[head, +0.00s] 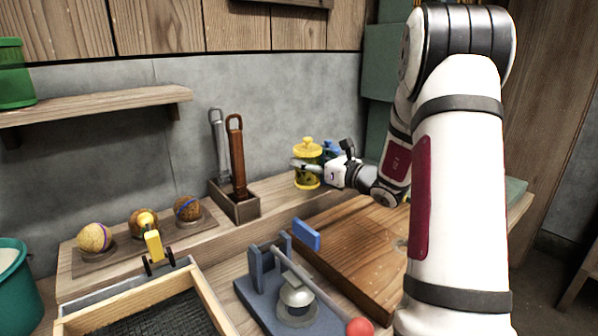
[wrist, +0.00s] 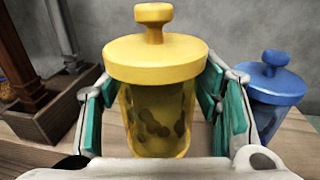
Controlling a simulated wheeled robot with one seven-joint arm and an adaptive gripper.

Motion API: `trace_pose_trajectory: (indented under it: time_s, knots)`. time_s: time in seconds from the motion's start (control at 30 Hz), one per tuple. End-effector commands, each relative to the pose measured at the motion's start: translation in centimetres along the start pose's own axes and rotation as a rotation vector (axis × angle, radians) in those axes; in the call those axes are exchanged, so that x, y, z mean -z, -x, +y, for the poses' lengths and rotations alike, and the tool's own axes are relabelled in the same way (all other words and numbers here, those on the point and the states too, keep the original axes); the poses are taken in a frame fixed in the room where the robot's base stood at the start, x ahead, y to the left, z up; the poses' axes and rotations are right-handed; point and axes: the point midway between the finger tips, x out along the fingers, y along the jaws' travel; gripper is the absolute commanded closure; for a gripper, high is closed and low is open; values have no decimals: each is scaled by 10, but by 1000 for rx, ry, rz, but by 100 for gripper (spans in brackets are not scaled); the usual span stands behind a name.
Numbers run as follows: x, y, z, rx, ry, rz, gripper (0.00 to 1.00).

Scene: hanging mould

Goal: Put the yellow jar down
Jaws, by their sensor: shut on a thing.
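The yellow jar (head: 307,174) has a round knobbed lid and see-through yellow walls with dark pieces inside. It is upright at the back ledge, near the wall; I cannot tell whether its base touches the ledge. My gripper (head: 308,163) reaches it from the right and is shut on its body, below the lid. In the wrist view the yellow jar (wrist: 155,115) stands between the green pads of my gripper (wrist: 163,108). Its base is hidden there by my gripper.
A blue jar (wrist: 273,84) stands close on the right, also partly seen in the head view (head: 331,149). A wooden box (head: 238,205) with upright tools is to the left. Several balls sit further left. A wooden board (head: 350,245) lies in front.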

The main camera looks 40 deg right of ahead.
Motion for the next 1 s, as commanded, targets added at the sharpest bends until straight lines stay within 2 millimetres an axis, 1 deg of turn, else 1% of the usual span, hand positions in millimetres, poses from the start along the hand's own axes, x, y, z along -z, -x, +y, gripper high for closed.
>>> trace_pose_trajectory:
  time_s: [0.03,0.13,0.2,0.43,0.47,0.6,0.67,1.0]
  knots:
    - [2,-11,-3,-2,2,-3,90]
    - [3,-26,-7,-1,2,-2,90]
    - [3,-33,-10,-1,2,-2,90]
    - [4,-47,-13,-1,1,-2,90]
    - [7,-48,-14,0,0,-2,90]
    - [31,-47,-14,1,-2,0,90]
    - [38,-46,-14,0,-2,-1,90]
    - [40,-46,-14,0,1,-2,90]
